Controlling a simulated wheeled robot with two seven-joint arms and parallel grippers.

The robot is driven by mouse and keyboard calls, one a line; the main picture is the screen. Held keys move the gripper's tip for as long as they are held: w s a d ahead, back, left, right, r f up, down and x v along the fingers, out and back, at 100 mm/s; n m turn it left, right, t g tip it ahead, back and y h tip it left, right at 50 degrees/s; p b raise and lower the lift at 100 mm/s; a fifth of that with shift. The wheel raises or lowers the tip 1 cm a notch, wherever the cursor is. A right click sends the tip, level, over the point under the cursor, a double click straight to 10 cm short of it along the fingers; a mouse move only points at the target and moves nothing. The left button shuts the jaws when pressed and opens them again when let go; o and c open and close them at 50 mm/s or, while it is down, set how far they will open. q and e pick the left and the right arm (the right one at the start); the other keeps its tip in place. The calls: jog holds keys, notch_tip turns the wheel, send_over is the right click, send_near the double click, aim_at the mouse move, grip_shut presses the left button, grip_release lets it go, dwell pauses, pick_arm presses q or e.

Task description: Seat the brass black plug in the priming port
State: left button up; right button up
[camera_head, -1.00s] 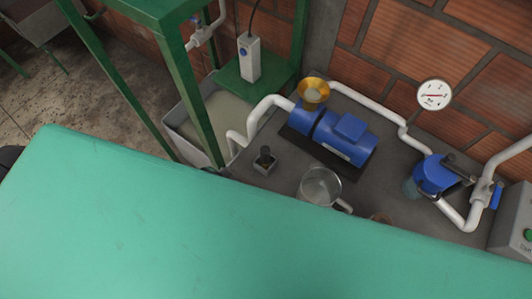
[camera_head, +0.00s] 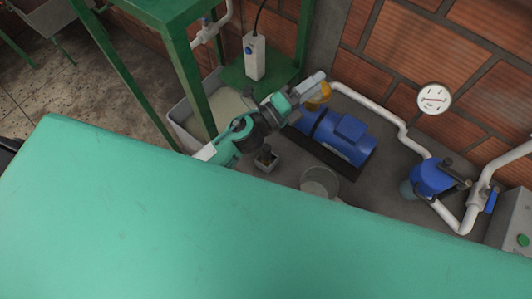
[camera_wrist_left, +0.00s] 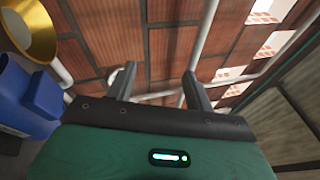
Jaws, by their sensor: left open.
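The black-topped plug (camera_head: 265,152) stands upright in a small grey holder (camera_head: 264,166) on the bench in the head view. The blue pump (camera_head: 336,134) has a brass funnel (camera_head: 320,97) at its left end, partly hidden by my gripper. No separate priming port can be made out. My left gripper (camera_head: 316,80) is above and beside the funnel, up and right of the plug. In the left wrist view its two fingers (camera_wrist_left: 158,84) are apart with nothing between them. The brass funnel (camera_wrist_left: 28,28) shows at upper left there. My right gripper is not in view.
A clear jug (camera_head: 319,181) stands in front of the pump. White pipes (camera_head: 372,108), a blue filter (camera_head: 434,176) and a gauge (camera_head: 434,98) are to the right. A green frame (camera_head: 186,75) and basin stand left. A brick wall closes the back.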

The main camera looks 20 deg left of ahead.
pick_arm(q)
jog(key=s+d+r+m+g+h, duration=0.2)
jog(key=s+d+m+g+h, duration=0.65)
jog(key=m, duration=0.85)
jog(key=m+g+y+p, duration=0.3)
jog(key=m+g+y, duration=0.5)
jog(key=m+y, duration=1.1)
send_over(266, 149)
notch_tip(266, 149, down, 15)
jog(key=n+y, duration=0.2)
jog(key=shift+y, duration=0.25)
notch_tip(266, 149, down, 7)
jog(key=b, duration=0.4)
jog(key=shift+d, duration=0.1)
jog(key=shift+f+b, duration=0.5)
jog(key=shift+f, duration=0.4)
jog(key=f, duration=0.1)
jog(key=f+b, duration=0.1)
jog(key=f, duration=0.1)
jog(key=f+b, duration=0.1)
jog(key=shift+w+f, duration=0.25)
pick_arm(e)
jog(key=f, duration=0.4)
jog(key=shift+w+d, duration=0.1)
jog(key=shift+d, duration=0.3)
